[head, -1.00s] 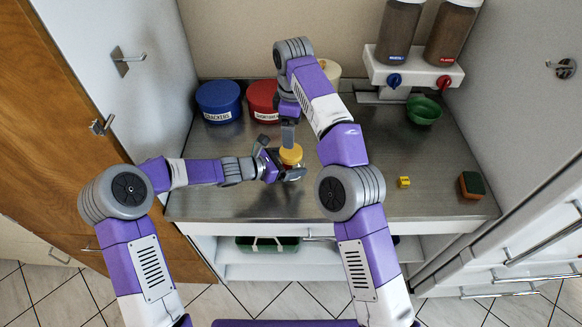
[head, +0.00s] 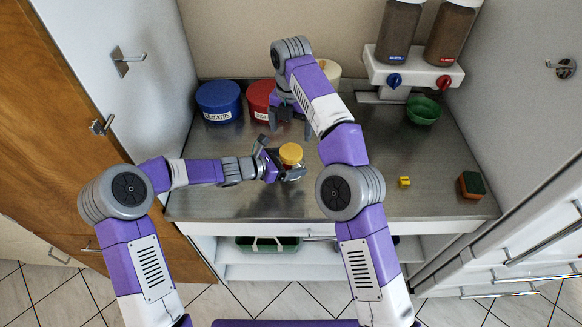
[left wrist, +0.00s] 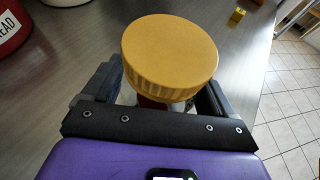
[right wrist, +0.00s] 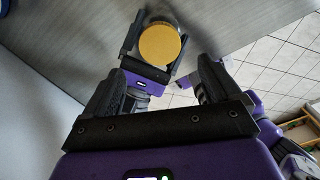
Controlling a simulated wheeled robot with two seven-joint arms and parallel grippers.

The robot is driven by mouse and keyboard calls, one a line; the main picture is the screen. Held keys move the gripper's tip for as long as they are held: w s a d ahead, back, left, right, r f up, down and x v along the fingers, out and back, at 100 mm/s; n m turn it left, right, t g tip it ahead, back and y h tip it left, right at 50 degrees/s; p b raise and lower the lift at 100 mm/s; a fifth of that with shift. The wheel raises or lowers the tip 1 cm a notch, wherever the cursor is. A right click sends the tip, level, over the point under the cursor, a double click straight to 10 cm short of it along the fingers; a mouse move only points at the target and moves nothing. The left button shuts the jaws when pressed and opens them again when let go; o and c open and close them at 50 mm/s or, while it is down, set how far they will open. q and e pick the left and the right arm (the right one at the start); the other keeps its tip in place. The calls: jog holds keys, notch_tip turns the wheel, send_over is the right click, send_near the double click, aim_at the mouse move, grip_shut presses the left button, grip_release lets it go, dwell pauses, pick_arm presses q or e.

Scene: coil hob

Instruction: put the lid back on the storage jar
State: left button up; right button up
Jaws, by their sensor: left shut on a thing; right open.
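The storage jar (head: 292,168) is a small clear jar with something dark red inside; it also shows in the left wrist view (left wrist: 152,102). The yellow round lid (head: 291,152) sits on the jar's mouth and looks level; it fills the middle of the left wrist view (left wrist: 170,47) and shows from above in the right wrist view (right wrist: 160,44). My left gripper (head: 277,165) is shut around the jar's body below the lid. My right gripper (head: 291,113) is open and empty, apart from the lid, above and behind it. The lid hides most of the jar.
Blue (head: 219,101) and red (head: 262,97) canisters and a cream container (head: 330,70) stand at the back, near my right arm.

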aim_at(291, 151)
dwell(0.3)
jog(key=shift+f, duration=4)
